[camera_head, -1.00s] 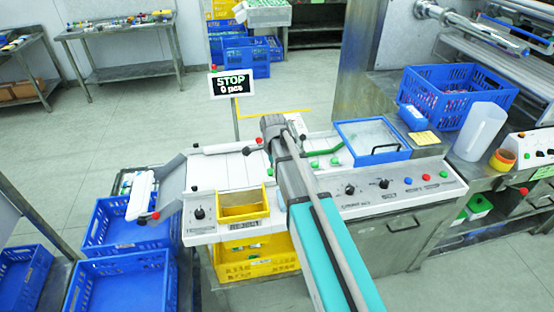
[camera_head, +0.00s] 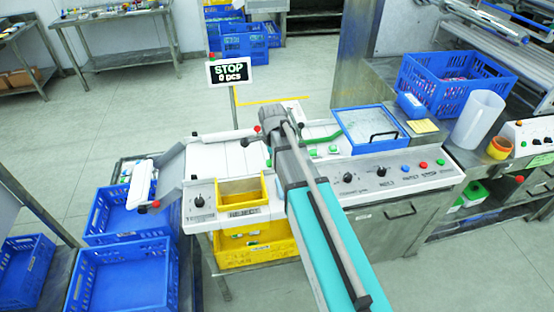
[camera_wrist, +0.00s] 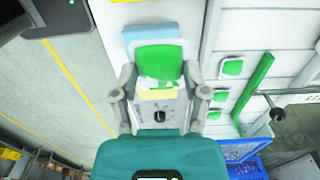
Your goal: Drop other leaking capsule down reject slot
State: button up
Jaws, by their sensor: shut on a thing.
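In the wrist view my gripper (camera_wrist: 158,82) is shut on a green and white capsule (camera_wrist: 159,60). Whether it leaks cannot be told. The yellow reject slot (camera_head: 240,198), with a REJECT label, is at the front of the white machine, left of my arm. Other green capsules (camera_wrist: 231,68) lie apart on the white surface, right of my gripper in the wrist view.
A yellow crate (camera_head: 262,252) sits below the reject slot. A blue-framed tray (camera_head: 370,131) is right of my arm. A green strip (camera_wrist: 255,84) and a black knob (camera_wrist: 277,113) are near the capsules.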

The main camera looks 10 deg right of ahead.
jog(key=shift+a, duration=0.1)
jog(key=a+r+p, duration=0.2)
jog(key=a, duration=0.8)
jog(key=shift+w+a, duration=0.15)
jog(key=shift+f+b, duration=2.9)
jog(key=o, duration=0.8)
